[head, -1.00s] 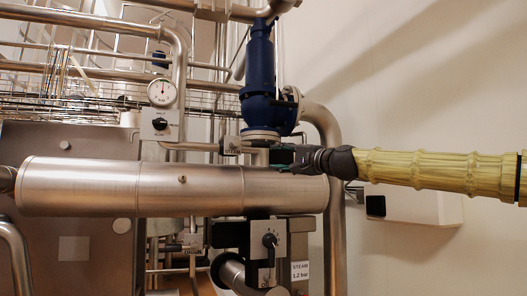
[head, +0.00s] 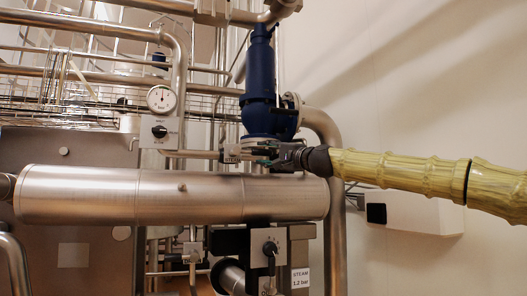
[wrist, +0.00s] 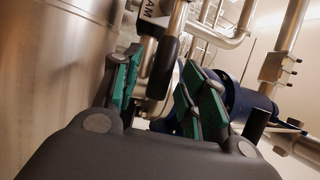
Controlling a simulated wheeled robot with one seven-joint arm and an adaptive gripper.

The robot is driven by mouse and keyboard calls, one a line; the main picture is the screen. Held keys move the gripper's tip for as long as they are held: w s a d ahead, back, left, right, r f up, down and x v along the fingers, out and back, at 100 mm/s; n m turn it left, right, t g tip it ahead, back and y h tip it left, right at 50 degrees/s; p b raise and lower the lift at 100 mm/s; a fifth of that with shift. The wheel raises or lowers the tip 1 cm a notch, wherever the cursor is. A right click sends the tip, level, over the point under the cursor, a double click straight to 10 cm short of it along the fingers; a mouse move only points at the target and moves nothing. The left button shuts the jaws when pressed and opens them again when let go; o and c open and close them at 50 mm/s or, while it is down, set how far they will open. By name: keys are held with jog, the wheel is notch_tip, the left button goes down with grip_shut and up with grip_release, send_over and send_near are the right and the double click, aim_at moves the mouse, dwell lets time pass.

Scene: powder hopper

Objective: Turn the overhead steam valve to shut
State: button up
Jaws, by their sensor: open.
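My gripper (head: 263,151) reaches in from the right, just under the blue valve body. In the wrist view its two green-padded fingers (wrist: 160,92) are open, with the lever's end between them in the picture. I cannot tell how deep the lever lies between the pads.
The wide steel pipe (head: 175,195) runs just below my gripper. The blue valve body (head: 259,85) stands close above it, and a bent pipe (head: 334,225) is at the right. A lower valve with a black handle (head: 270,250) is below. A gauge (head: 161,99) is at left.

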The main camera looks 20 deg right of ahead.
jog(key=shift+x, duration=1)
grip_shut()
